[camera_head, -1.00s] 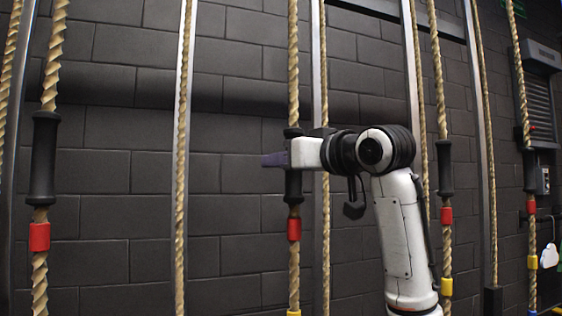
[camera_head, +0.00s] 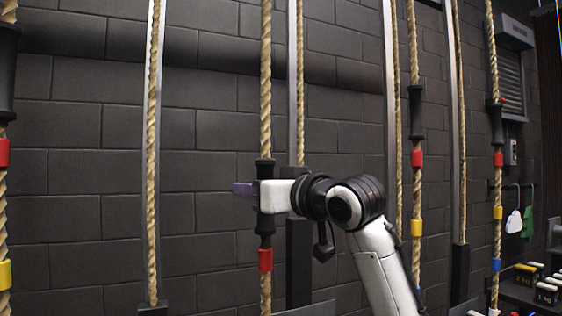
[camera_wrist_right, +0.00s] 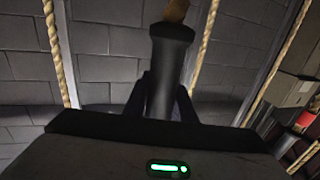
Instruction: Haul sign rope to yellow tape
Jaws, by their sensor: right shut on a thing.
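My right gripper (camera_head: 264,195) is shut on the black sleeve (camera_head: 265,226) of the middle rope (camera_head: 266,75). In the right wrist view its fingers (camera_wrist_right: 164,98) close around the sleeve (camera_wrist_right: 171,50). A red tape (camera_head: 265,260) is on this rope just below the sleeve; no yellow tape shows on its visible part. Other ropes carry a yellow tape at the left edge (camera_head: 5,275), at right (camera_head: 416,228) and at far right (camera_head: 497,213), each below a red tape. No sign shows, so I cannot tell which rope is the sign rope. My left gripper is out of view.
A dark block wall (camera_head: 220,140) stands behind. Thin ropes and metal rails run between the sleeved ropes, one rail (camera_head: 300,90) close behind the held rope. A rack with labelled weights (camera_head: 527,275) is at lower right, below hanging gloves (camera_head: 513,222).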

